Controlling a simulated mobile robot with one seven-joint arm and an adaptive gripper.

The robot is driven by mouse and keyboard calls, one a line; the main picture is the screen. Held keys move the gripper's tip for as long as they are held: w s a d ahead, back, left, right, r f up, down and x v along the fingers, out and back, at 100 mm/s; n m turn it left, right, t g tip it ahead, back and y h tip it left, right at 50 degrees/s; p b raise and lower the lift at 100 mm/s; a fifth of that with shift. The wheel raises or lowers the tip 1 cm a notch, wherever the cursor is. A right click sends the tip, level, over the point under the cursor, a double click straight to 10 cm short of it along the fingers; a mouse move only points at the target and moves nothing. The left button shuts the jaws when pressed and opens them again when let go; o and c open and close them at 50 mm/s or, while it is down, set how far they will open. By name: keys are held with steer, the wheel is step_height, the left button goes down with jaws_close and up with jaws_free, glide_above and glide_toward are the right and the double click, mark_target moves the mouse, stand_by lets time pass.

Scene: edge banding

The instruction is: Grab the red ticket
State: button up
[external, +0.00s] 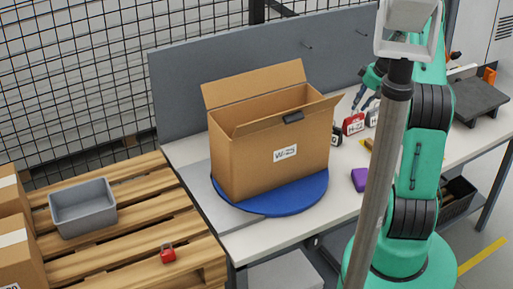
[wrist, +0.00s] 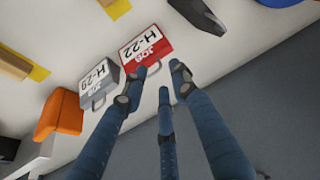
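The red ticket (wrist: 147,46) lies on the white bench top in the wrist view, with a white label reading JOB H-22 and a loop handle at its lower edge. It also shows in the external view (external: 354,124), among other tags right of the carton. My gripper (wrist: 155,78) has its blue, dark-tipped fingers spread, with nothing between them held. Two fingertips lie either side of the ticket's handle in the picture; contact cannot be told.
A grey ticket H-29 (wrist: 97,82) lies close left of the red one, with an orange object (wrist: 60,115) beyond. An open carton (external: 268,150) stands on a blue disc (external: 275,204). A purple block (external: 359,180) lies nearby. Another small red item (external: 168,253) is on the pallet.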

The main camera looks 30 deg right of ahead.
steer(key=shift+x, duration=2.4)
steer(key=shift+w+d, duration=0.1)
jaws_close()
